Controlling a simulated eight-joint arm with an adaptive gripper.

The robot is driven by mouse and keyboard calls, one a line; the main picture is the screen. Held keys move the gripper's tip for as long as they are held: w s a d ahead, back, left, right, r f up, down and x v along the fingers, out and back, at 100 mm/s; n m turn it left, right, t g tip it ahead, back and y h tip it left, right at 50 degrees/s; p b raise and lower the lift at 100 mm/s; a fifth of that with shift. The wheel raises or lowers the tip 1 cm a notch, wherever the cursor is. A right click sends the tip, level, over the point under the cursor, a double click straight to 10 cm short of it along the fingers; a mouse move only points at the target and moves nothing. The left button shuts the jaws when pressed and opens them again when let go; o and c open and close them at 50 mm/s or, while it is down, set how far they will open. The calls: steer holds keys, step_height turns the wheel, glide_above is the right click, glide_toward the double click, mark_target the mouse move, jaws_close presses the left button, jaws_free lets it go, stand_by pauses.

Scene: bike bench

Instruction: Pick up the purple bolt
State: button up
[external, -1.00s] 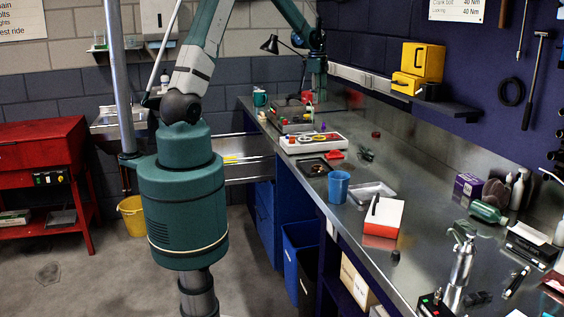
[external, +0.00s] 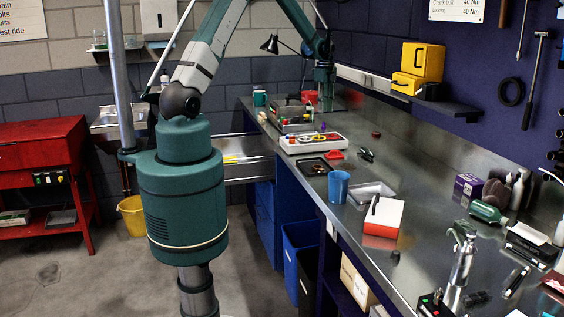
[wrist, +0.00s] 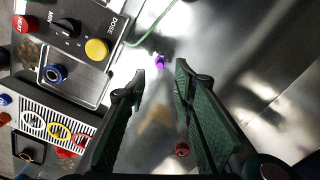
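The purple bolt (wrist: 160,61) is small and lies on the bare metal bench in the wrist view, beside the dark control box.
The control box (wrist: 88,55) with red, black and yellow knobs stands left of the bolt. A green cable (wrist: 155,22) runs past it. Bench to the right is clear.

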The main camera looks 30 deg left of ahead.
mark_target(324, 125)
steer(key=shift+f, duration=1.15)
steer(key=shift+f, duration=0.15)
steer(key=shift+f+p, duration=0.45)
steer(key=shift+f, duration=2)
jaws_close()
